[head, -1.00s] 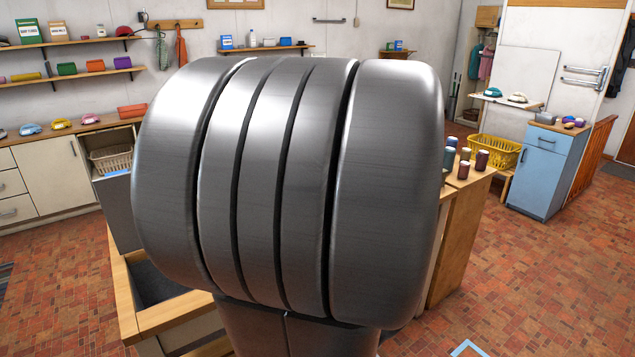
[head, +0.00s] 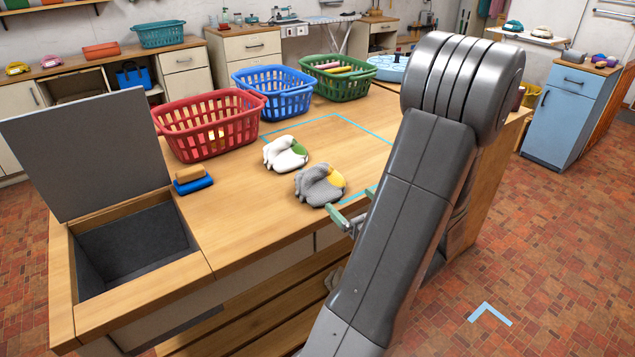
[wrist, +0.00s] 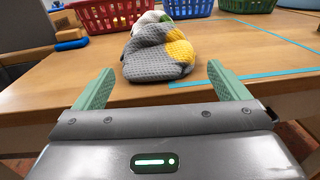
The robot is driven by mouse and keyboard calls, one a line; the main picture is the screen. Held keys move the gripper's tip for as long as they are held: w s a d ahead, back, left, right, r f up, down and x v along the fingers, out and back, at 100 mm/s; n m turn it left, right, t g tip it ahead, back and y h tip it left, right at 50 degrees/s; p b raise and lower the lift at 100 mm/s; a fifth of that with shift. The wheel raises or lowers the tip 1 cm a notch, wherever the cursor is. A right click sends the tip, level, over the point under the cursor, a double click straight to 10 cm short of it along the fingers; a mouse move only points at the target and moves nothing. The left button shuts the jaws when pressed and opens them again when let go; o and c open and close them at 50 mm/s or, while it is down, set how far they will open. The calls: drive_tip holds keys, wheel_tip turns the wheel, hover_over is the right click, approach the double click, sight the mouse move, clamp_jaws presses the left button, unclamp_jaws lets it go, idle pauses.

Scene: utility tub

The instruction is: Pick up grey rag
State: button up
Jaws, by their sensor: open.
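The grey rag (head: 318,186) lies crumpled on the wooden worktop near its front edge, with a yellow patch on its right side. In the wrist view the grey rag (wrist: 152,58) sits ahead of my fingers, in line with the gap between them. My gripper (wrist: 165,85) is open and empty, with its green fingers apart and short of the rag. In the head view my gripper (head: 350,210) is just right of the rag at the counter's front edge, partly hidden by my arm. A white rag with a green patch (head: 285,153) lies just behind the grey one.
Red (head: 210,125), blue (head: 272,92) and green (head: 338,78) baskets stand along the back of the worktop (head: 240,215). A sponge and blue brush (head: 192,181) lie left. An open tub (head: 135,245) with a raised grey lid (head: 88,150) is at far left. Blue tape marks the worktop.

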approach(323, 175)
drive_tip(key=x, duration=0.4)
drive_tip(key=shift+f+p, duration=0.25)
drive_tip(key=shift+p, duration=0.05)
drive_tip(key=shift+r+p+x, duration=0.1)
drive_tip(key=shift+p+x, duration=0.15)
drive_tip(key=shift+x, duration=1.1)
drive_tip(key=shift+r+p+x, duration=0.15)
drive_tip(key=shift+p+x, duration=0.05)
drive_tip(key=shift+x, duration=1.15)
drive_tip(key=c, duration=1)
